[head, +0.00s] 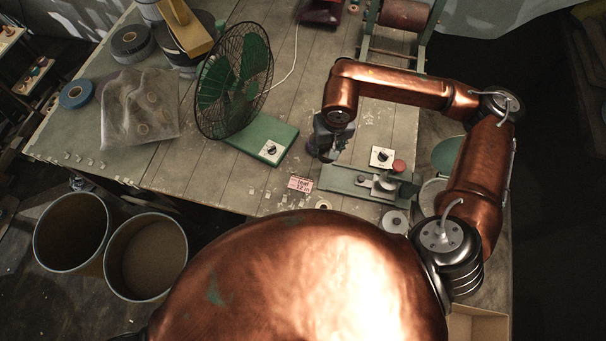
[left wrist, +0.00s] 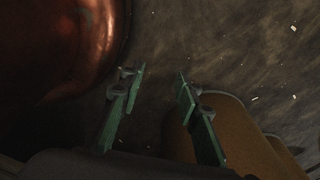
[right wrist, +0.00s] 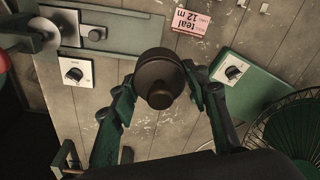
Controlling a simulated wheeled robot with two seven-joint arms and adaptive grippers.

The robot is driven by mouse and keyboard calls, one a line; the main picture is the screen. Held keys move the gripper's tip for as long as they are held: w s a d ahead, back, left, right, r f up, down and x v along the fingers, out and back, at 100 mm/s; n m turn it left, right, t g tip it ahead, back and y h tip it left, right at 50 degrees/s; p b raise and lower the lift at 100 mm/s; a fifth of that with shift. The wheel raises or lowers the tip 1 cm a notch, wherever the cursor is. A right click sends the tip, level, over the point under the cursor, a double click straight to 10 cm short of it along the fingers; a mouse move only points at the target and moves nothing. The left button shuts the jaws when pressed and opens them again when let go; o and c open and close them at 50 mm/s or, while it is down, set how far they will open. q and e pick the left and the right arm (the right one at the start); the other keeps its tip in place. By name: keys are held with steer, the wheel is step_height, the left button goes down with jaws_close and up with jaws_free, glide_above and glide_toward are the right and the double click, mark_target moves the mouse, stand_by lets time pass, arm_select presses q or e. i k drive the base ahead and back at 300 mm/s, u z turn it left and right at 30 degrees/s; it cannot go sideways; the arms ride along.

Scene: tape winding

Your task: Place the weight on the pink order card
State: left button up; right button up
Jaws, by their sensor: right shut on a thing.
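The pink order card (head: 300,184) lies flat on the wooden bench near its front edge, printed "teal 12 m". It also shows in the right wrist view (right wrist: 190,21), beyond the weight. My right gripper (head: 325,153) hangs over the bench, up and right of the card in the head view. In the right wrist view it is shut on the weight (right wrist: 160,78), a dark round cylinder with a narrower knob. Nothing lies on the card. My left gripper (left wrist: 157,85) is open and empty over the floor, and shows only in the left wrist view.
A green fan (head: 234,80) stands left of my right gripper, its base (head: 262,141) close to the card. A green winding device with a red knob (head: 399,166) stands right of the card. A bag of rolls (head: 140,105) lies farther left. Two bins (head: 145,256) stand below the bench.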

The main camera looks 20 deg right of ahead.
mark_target(301, 183)
steer(key=k, duration=1.15)
steer(key=u, duration=0.8)
steer(key=i, duration=1.25)
steer(key=z, duration=0.8)
